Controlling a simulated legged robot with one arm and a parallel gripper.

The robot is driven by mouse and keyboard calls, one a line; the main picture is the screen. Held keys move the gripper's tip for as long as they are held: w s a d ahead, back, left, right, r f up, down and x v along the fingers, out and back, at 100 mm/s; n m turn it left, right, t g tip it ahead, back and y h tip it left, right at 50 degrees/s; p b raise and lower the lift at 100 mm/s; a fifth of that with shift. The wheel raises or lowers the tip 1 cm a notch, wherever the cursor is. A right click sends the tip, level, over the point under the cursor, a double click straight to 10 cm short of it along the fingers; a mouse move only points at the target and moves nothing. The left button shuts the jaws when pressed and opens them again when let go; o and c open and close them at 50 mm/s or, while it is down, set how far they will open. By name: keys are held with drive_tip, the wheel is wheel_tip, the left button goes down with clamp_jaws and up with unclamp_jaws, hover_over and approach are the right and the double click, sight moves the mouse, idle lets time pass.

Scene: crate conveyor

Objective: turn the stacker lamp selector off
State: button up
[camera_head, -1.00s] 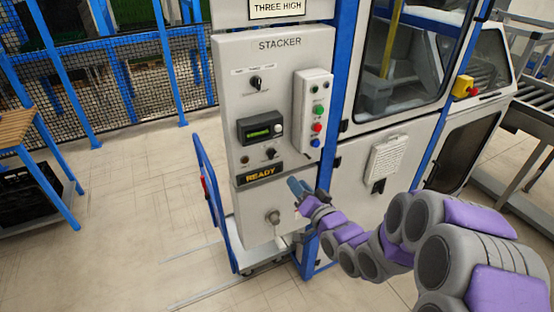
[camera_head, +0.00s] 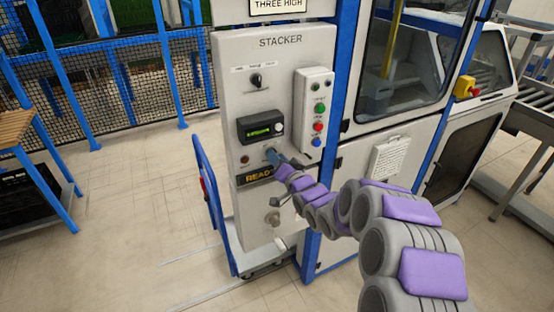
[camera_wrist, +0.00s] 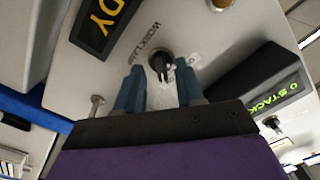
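The lamp selector (camera_wrist: 160,64) is a small black rotary knob on a pale plate, with lettering that reads like "WORK LAMP" beside it in the wrist view. My gripper (camera_wrist: 160,78) is open, its two blue fingers on either side of the knob and just short of it or around its edge; contact cannot be told. In the head view my gripper (camera_head: 272,153) is at the lower part of the grey stacker panel (camera_head: 290,58) and hides the lamp selector there. Which way the knob points is hard to tell.
Another black selector (camera_head: 257,80) sits higher on the panel. A green-lit display (camera_head: 261,129) lies just above my gripper, and the READY sign (camera_head: 252,176) just below. A box of coloured push buttons (camera_head: 314,105) stands out at right. A blue-framed cart (camera_head: 211,200) stands at left.

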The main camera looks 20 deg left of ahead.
drive_tip(key=shift+w+a, duration=0.15)
drive_tip(key=shift+c, duration=0.3)
clamp_jaws()
